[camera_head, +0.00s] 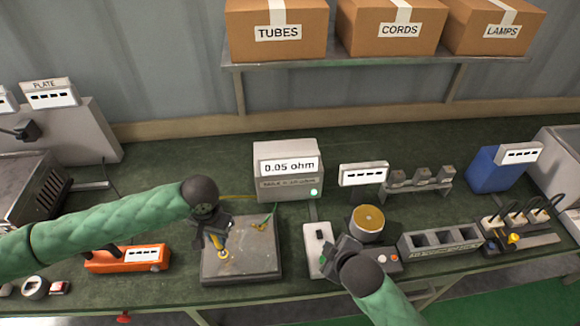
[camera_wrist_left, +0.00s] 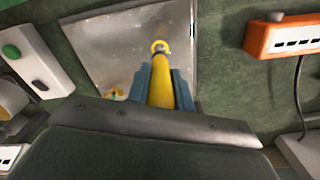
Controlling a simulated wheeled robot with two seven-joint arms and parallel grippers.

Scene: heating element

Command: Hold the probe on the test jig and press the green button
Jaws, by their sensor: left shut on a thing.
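My left gripper (camera_head: 214,238) is shut on the yellow probe (camera_head: 222,250) and points it down at the grey metal plate (camera_head: 245,268). In the left wrist view the probe (camera_wrist_left: 161,80) sits between the blue-grey fingers, its ringed tip over the plate (camera_wrist_left: 110,50). Whether the tip touches is hard to tell. The white button box (camera_head: 314,262) stands right of the plate. Its green button (camera_wrist_left: 11,51) shows in the left wrist view. My right gripper (camera_head: 340,250) is beside the box, partly over it; its fingers are too unclear to judge.
A meter (camera_head: 288,170) behind the plate reads 0.05 ohm, with a green light lit. A brass-topped round part (camera_head: 367,222) stands close to my right gripper. An orange box (camera_head: 125,259) lies left of the plate. A grey slotted tray (camera_head: 440,243) stands further right.

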